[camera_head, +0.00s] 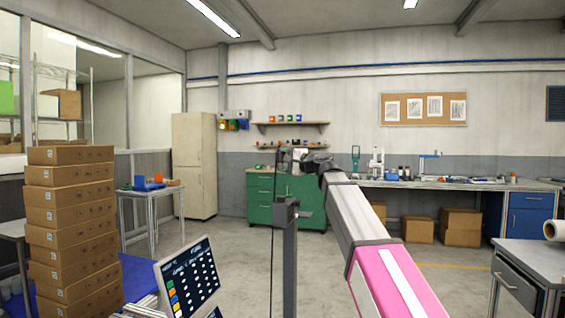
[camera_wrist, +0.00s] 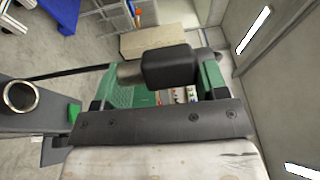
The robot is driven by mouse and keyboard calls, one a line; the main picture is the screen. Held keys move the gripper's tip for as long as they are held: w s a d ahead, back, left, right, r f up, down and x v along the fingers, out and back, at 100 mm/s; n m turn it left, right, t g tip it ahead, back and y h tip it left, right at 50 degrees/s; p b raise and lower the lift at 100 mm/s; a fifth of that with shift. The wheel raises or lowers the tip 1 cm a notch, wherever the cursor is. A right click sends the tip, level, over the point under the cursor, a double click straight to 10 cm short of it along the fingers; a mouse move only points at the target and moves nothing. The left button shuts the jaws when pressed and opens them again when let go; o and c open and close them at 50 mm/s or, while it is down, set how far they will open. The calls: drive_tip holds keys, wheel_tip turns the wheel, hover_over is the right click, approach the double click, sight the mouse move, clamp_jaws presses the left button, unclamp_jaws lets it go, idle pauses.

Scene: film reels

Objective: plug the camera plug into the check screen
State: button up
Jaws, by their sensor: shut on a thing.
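My gripper (camera_head: 303,158) is at the end of my raised arm, in the middle of the head view. In the wrist view it is shut on a dark, blocky plug (camera_wrist: 172,66) with a grey round end (camera_wrist: 130,73) pointing left. A thin dark cable (camera_wrist: 60,75) shows left of it. A grey post (camera_head: 289,255) with a small box-shaped head (camera_head: 285,209) stands below my gripper in the picture. In the wrist view a round metal ring (camera_wrist: 20,96) sits on a grey part at the left, apart from the plug. A tilted screen (camera_head: 190,277) with coloured marks stands at lower left.
Stacked cardboard boxes (camera_head: 68,235) stand at the left. A green cabinet (camera_head: 262,200) and a long workbench (camera_head: 450,185) line the back wall. A grey table (camera_head: 535,262) is at the right. The floor between has free room.

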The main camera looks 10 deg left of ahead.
drive_tip(key=shift+f, duration=4.3)
drive_tip(key=shift+f, duration=0.1)
drive_tip(key=shift+f, duration=0.4)
drive_tip(key=shift+f, duration=0.1)
